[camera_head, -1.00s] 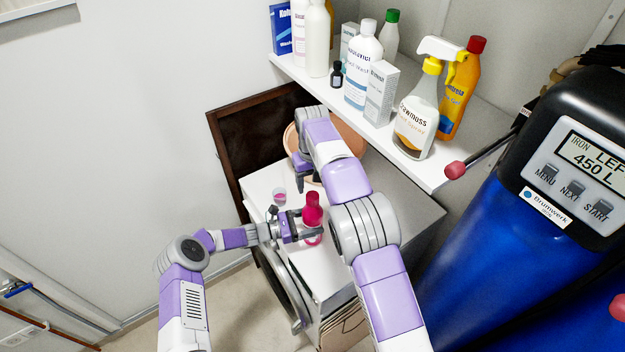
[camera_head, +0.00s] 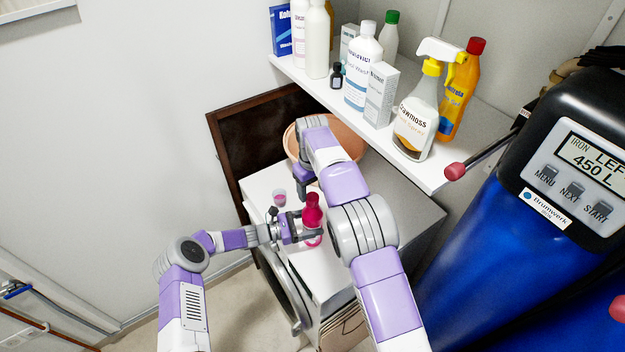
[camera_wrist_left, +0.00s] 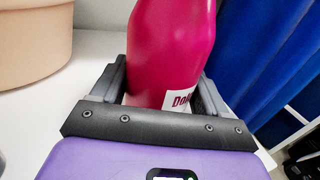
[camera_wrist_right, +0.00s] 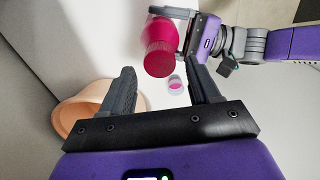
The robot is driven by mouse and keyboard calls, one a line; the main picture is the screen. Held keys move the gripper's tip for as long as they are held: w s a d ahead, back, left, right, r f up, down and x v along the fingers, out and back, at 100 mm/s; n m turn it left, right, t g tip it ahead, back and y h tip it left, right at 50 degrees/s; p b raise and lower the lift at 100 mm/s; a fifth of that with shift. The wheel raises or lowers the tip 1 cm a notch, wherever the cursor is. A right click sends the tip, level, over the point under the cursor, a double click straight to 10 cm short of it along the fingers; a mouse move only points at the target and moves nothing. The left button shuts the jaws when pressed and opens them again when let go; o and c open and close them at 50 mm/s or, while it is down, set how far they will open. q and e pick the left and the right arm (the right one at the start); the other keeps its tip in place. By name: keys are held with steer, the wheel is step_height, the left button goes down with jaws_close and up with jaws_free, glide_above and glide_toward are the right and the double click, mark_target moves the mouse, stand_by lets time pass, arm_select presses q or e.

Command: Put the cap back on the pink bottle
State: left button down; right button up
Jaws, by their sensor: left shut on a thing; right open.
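The pink bottle (camera_head: 313,217) stands upright on the white top of the cabinet. My left gripper (camera_head: 312,238) is shut around its lower body; the left wrist view also shows the bottle (camera_wrist_left: 170,45) between the fingers, above a partly hidden white label. In the right wrist view, a ribbed dark-pink cap (camera_wrist_right: 159,65) sits on the bottle's top; whether it is fully tightened I cannot tell. My right gripper (camera_head: 304,190) is open and empty, pointing down above and behind the bottle. Its fingers also show in the right wrist view (camera_wrist_right: 160,76).
A small clear cup with pink contents (camera_head: 279,197) stands left of the bottle. A terracotta-coloured bowl (camera_head: 352,140) is behind my right arm. A shelf (camera_head: 425,175) with several bottles and boxes is above, and a blue tank (camera_head: 470,260) stands at right.

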mark_target(312, 196)
steer(key=shift+f, duration=1.8)
steer(key=c, duration=1.1)
steer(key=o, duration=1.3)
step_height(312, 196, up, 12)
steer(key=shift+r, duration=0.1)
arm_select(q)
jaws_free()
